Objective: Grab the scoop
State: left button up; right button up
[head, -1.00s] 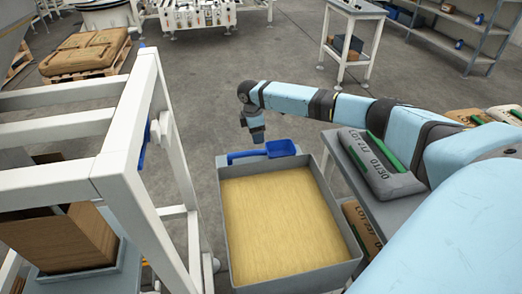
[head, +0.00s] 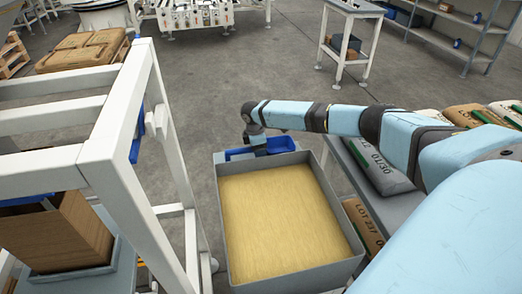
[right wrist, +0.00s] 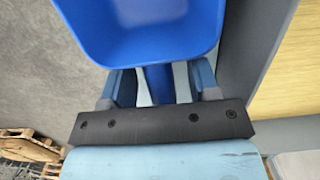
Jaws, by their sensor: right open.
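A blue scoop (head: 280,146) rests at the far edge of a grey bin (head: 222,235) filled with yellow material. Its bowl is to the right and its handle (head: 236,154) to the left. My right gripper (head: 256,148) is down at the handle, partly hiding it. In the right wrist view, the scoop's bowl (right wrist: 150,40) fills the top, and its handle (right wrist: 159,84) lies between the two parted fingers of my right gripper (right wrist: 162,82), with gaps on both sides. My left gripper is out of view.
A white frame (head: 150,110) stands left of the bin, with a cardboard box (head: 70,235) inside it. A grey table (head: 352,172) with sacks (head: 380,165) stands to the right, under my arm. Open floor (head: 220,70) lies beyond the bin.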

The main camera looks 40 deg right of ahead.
jog(key=c, duration=1)
jog(key=shift+c, duration=0.2)
